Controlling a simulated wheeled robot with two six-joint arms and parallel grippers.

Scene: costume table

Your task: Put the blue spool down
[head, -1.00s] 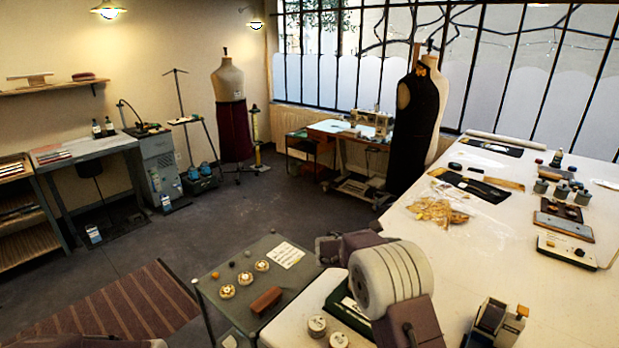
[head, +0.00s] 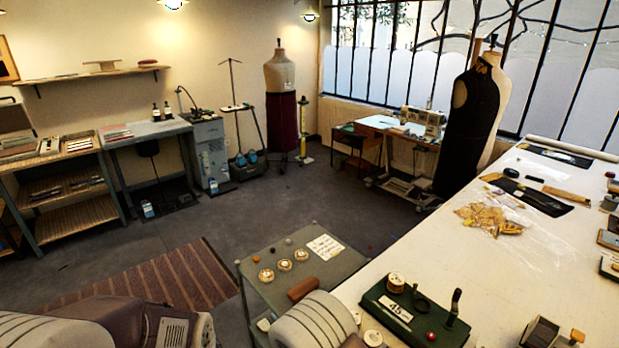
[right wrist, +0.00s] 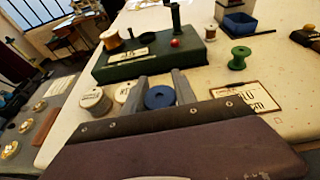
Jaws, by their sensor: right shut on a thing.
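The blue spool (right wrist: 160,97) sits between the two grey fingers of my right gripper (right wrist: 163,88) in the right wrist view. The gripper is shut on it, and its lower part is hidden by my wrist. I cannot tell whether the spool touches the table. A card with dark lettering (right wrist: 246,95) lies on the white table (right wrist: 290,65) to the right of it. In the head view only parts of my arms show along the bottom edge. My left gripper is out of the frames.
A green stand (right wrist: 150,55) marked 45 is just beyond the right gripper, with a thread spool (right wrist: 110,38) on it. Labelled round reels (right wrist: 95,101) are to the left. A green spool (right wrist: 240,57) and blue box (right wrist: 238,24) are at right. A grey cart (head: 258,287) adjoins the table.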

